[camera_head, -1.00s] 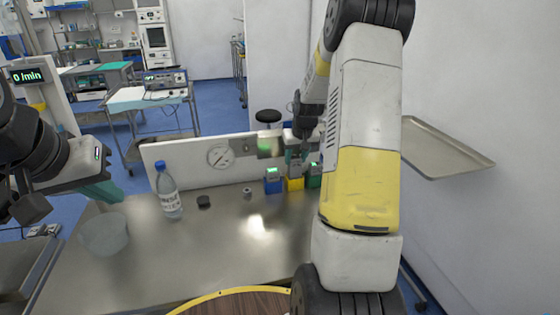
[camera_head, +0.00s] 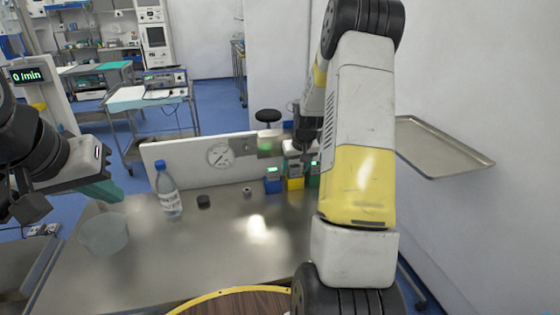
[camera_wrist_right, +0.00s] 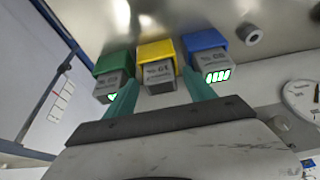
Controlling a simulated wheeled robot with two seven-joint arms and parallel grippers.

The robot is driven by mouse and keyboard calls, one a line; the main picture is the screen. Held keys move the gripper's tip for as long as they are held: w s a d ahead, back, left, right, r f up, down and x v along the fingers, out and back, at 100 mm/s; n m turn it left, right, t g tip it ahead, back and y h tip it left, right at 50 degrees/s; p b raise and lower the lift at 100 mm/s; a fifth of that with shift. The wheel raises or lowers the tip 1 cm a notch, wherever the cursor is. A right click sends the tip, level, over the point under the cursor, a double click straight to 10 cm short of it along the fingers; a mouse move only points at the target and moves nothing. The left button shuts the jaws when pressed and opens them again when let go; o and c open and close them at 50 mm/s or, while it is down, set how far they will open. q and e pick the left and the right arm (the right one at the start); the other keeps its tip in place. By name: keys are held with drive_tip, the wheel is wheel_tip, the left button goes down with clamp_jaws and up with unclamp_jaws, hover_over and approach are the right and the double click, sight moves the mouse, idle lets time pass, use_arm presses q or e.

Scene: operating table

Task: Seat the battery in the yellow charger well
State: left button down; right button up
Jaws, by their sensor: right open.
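The yellow charger (camera_head: 294,184) stands between the blue and green chargers against the back panel; it also shows in the right wrist view (camera_wrist_right: 156,49). A grey battery (camera_wrist_right: 158,76) sticks out of the yellow well; how deep it sits I cannot tell. No lit display shows on it, unlike its neighbours. My right gripper (camera_wrist_right: 159,95) is open, its teal fingers on either side of this battery; contact is unclear. In the head view the right gripper (camera_head: 302,150) is partly hidden by my arm. My left gripper (camera_head: 105,191) hangs at the left, above the table; its jaw gap is unclear.
The blue charger (camera_wrist_right: 203,40) and green charger (camera_wrist_right: 113,61) closely flank the yellow one, each holding a battery with green lights. A bottle (camera_head: 168,190), dark cap (camera_head: 203,201), small ring (camera_head: 247,191) and clear bowl (camera_head: 104,234) stand on the table. The table's middle is clear.

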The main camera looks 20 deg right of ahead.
drive_tip(key=shift+r, duration=0.1)
drive_tip(key=v, duration=1.2)
drive_tip(key=s+a+r+t, duration=0.1)
drive_tip(key=s+a+r, duration=0.8)
drive_tip(key=s+r, duration=0.15)
drive_tip(key=s+a+r+y, duration=0.1)
drive_tip(key=s+a, duration=0.3)
drive_tip(key=s, duration=0.4)
drive_tip(key=s+a+r+n+y, duration=0.1)
drive_tip(key=s+a, duration=0.3)
drive_tip(key=s, duration=0.4)
drive_tip(key=shift+s+t, duration=0.3)
drive_tip(key=shift+s, duration=0.1)
